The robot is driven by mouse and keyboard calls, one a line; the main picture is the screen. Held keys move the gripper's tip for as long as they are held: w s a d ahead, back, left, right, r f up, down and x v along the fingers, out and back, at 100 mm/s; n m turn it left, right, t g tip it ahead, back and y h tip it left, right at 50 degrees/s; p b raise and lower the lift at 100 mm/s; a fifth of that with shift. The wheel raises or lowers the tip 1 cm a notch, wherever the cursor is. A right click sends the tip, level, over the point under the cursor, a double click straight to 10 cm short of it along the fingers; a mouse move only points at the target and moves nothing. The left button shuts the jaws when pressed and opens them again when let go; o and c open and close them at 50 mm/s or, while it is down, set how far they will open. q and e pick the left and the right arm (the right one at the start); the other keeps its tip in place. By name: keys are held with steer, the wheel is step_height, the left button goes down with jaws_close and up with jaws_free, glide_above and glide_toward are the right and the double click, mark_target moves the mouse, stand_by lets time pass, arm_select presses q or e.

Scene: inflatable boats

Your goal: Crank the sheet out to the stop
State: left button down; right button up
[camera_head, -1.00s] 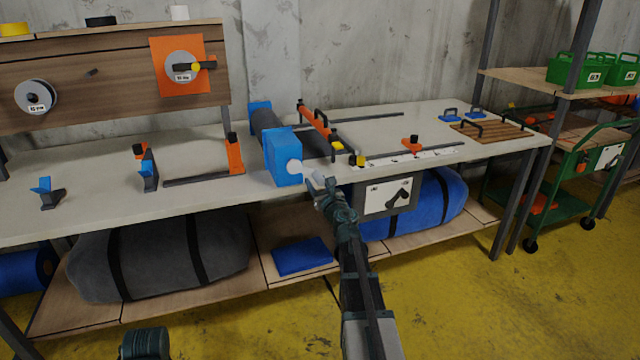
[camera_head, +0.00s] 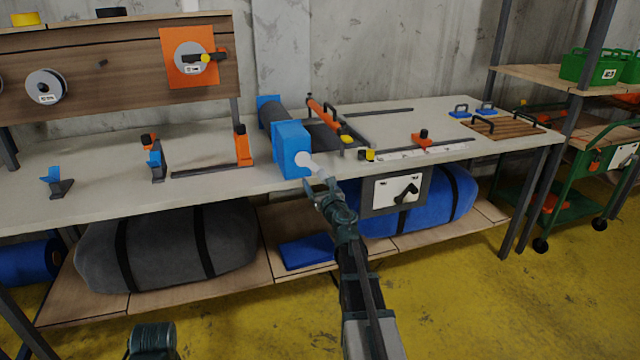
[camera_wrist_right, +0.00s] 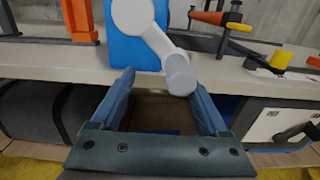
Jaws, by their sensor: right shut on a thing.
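The white crank (camera_head: 304,161) is on the front of the blue roll housing (camera_head: 291,149) at the bench's front edge. Its arm and grip (camera_wrist_right: 180,74) point down and right in the right wrist view. Behind the housing is a dark roll (camera_head: 275,116). A dark sheet (camera_head: 322,136) lies flat to its right, under an orange bar with black handles (camera_head: 324,117). An orange block with a black knob (camera_head: 421,139) stands on the white scale (camera_head: 400,153). My left gripper's fingers are not visible.
The bench (camera_head: 90,205) carries blue and orange holders at left and a slatted wooden board (camera_head: 500,128) at right. A white panel with a black lever (camera_head: 398,190) hangs below the front edge, right of my gripper. Rolled grey and blue bundles lie on the lower shelf.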

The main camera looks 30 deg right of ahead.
steer(key=o, duration=0.8)
steer(key=shift+w+a+r, duration=0.1)
steer(key=shift+a+r, duration=0.05)
steer(key=shift+a, duration=0.25)
steer(key=shift+c, duration=0.2)
steer(key=v, duration=0.9)
steer(key=shift+d, duration=0.35)
